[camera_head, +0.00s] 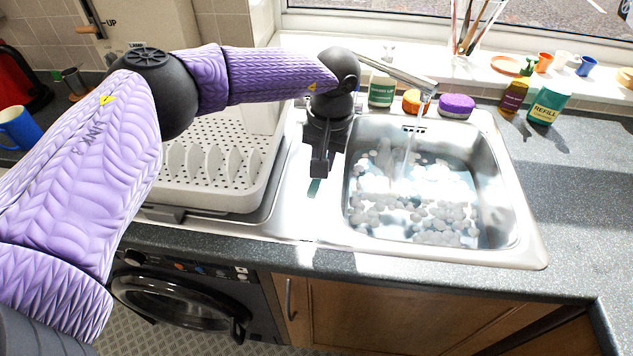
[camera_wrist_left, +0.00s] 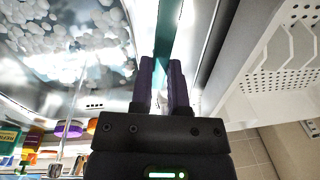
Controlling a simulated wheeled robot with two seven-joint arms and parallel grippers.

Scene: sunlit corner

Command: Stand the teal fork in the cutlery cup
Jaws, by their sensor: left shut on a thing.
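My left gripper (camera_head: 320,172) points down over the steel strip between the dish rack and the sink. In the left wrist view its purple fingers (camera_wrist_left: 166,76) are closed on the teal fork (camera_wrist_left: 166,35), a thin strip reaching out past the fingertips. In the head view only a short teal end of the fork (camera_head: 314,187) shows below the gripper. The rest is hidden by the gripper. A pale box-like compartment (camera_head: 262,116) at the dish rack's back right may be the cutlery cup; I cannot see into it. My right gripper is in neither view.
The pale dish rack (camera_head: 215,192) with upright dividers is left of the gripper. The steel sink (camera_head: 520,235) holds foamy water under a running tap (camera_head: 400,72). Bottles and sponges line its back edge. A blue mug (camera_head: 18,128) stands far left. The right worktop is clear.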

